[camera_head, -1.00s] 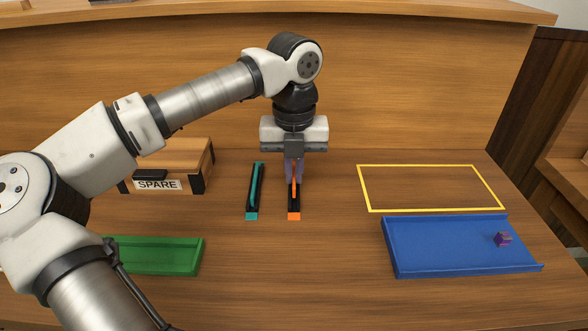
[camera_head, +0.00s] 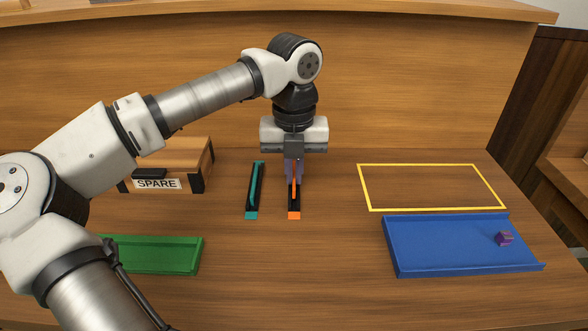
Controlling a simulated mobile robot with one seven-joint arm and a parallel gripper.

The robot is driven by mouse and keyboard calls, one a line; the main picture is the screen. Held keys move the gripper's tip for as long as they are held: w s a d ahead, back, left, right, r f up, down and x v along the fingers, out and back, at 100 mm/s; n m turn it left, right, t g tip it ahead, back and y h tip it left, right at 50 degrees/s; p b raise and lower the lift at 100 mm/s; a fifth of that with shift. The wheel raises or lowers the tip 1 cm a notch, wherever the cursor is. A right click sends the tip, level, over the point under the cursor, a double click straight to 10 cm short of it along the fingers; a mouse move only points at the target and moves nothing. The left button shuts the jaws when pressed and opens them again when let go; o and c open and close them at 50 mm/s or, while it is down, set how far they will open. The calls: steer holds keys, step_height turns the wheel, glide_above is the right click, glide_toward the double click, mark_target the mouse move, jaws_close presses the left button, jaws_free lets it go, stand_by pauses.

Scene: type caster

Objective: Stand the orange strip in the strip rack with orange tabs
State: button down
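The strip rack with orange tabs (camera_head: 294,215) is a narrow dark rack on the table, running away from me, with its orange front tab showing. The thin orange strip (camera_head: 295,184) shows as an upright orange line along the rack, between its dark sides. My gripper (camera_head: 293,176) points straight down over the far part of this rack. Its purplish fingers are at the strip, one on either side. I cannot tell whether they press on it or stand slightly apart. The strip's far end is hidden by the gripper.
A similar rack with teal tabs (camera_head: 251,215) stands close on the left, holding a teal strip. A SPARE box (camera_head: 190,157) and green tray (camera_head: 190,258) are farther left. A blue tray (camera_head: 440,250) with a purple cube (camera_head: 504,238) and a yellow outline (camera_head: 433,209) are right.

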steer(key=shift+f, duration=0.15)
steer(key=c, duration=1.5)
jaws_free()
steer(key=shift+c, duration=0.2)
steer(key=shift+r+p, duration=1.55)
steer(key=shift+r, duration=1)
